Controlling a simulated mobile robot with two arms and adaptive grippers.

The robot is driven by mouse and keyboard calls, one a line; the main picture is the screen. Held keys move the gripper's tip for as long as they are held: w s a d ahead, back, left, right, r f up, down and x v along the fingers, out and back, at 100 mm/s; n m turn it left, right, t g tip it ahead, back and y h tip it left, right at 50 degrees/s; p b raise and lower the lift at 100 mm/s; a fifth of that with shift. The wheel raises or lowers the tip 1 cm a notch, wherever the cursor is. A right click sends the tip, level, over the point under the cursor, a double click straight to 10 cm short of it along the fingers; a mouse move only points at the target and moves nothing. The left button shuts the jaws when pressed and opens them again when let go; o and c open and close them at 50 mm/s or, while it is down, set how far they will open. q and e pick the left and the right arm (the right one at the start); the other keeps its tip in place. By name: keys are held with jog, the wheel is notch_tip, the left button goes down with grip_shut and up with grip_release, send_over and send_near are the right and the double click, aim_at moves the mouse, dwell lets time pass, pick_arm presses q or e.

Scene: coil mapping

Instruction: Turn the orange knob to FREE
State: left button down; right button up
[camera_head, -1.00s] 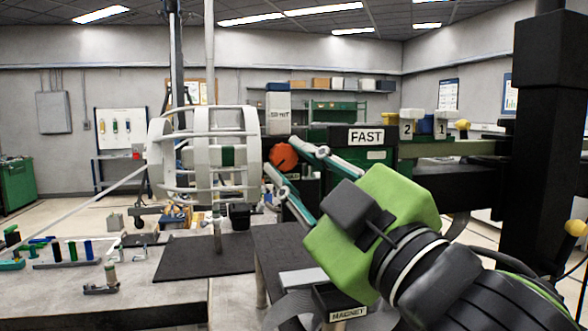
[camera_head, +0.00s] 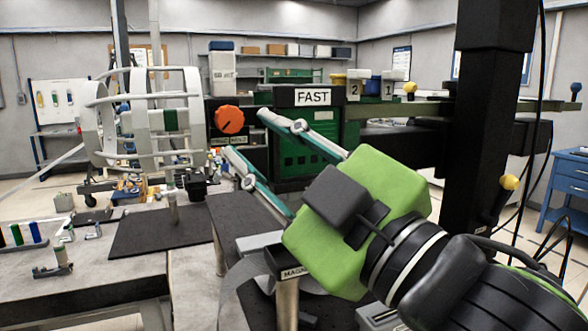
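The orange knob (camera_head: 229,119) sits on the front of a dark box, left of the green cabinet with the FAST sign (camera_head: 312,97). A dark mark runs slantwise across the knob. No FREE label can be read. My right gripper (camera_head: 246,135) comes in from the lower right, with a green body and two teal and grey fingers. Its fingers are spread wide and empty. My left gripper is not in view.
A white ring-shaped coil frame (camera_head: 141,120) stands left of the knob. A white bottle (camera_head: 222,72) stands above the knob. A black column (camera_head: 484,130) rises at right.

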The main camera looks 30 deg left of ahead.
jog(key=v, duration=0.7)
jog(key=shift+s, duration=0.1)
